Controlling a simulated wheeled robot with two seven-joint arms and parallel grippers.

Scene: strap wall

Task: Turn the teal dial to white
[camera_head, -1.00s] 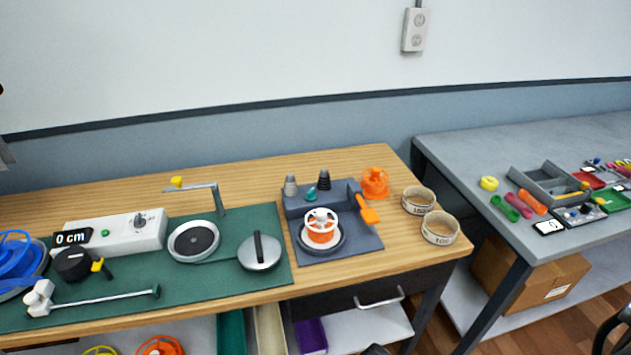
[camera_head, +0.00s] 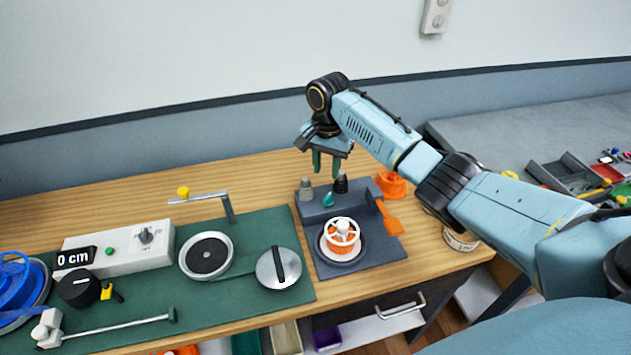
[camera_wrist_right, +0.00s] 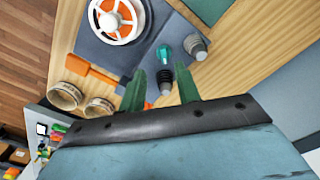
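The teal dial (camera_head: 328,199) sits on the dark grey block of a small machine, between a light grey ribbed cone (camera_head: 306,190) and a black ribbed cone (camera_head: 341,183). In the right wrist view the teal dial (camera_wrist_right: 164,53) points away from my fingers; its exact setting is too small to tell. My right gripper (camera_head: 327,163) points down above and behind the block, fingers apart and empty. In the right wrist view its green fingers (camera_wrist_right: 161,75) are spread, with the black cone (camera_wrist_right: 166,82) showing between them. The gripper is not touching the dial. My left gripper is not in view.
Bare wood (camera_head: 240,165) is free behind.

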